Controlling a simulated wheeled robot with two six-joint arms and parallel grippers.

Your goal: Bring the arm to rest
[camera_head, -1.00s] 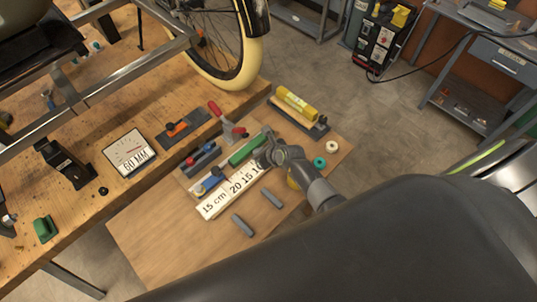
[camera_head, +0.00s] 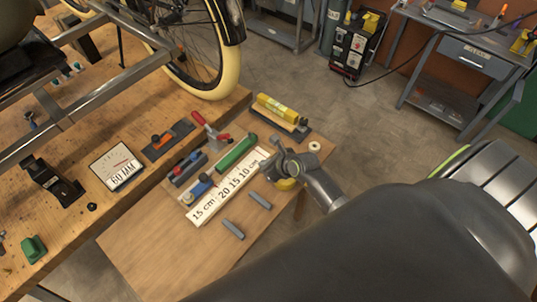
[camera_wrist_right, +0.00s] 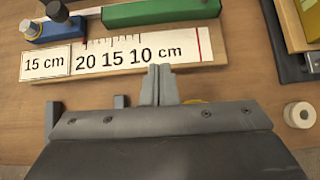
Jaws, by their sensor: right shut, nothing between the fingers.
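My right gripper (camera_head: 268,166) is shut and empty. In the head view it is over the wooden side board, by the right end of the white ruler block (camera_head: 215,199). In the right wrist view the closed fingertips (camera_wrist_right: 160,72) point at the lower edge of the ruler block (camera_wrist_right: 140,55), which is marked 15 cm and 20 15 10 cm. I cannot tell whether they touch it. A yellow thing (camera_head: 287,184) is partly hidden by the gripper. My left gripper is not in view.
A green block (camera_head: 236,153), a blue piece (camera_head: 197,190) and a red-handled clamp (camera_head: 212,130) stand around the ruler. Two grey bars (camera_head: 233,229) lie in front. A white roll (camera_head: 314,147) is at the right edge. The trike frame (camera_head: 110,75) stands left.

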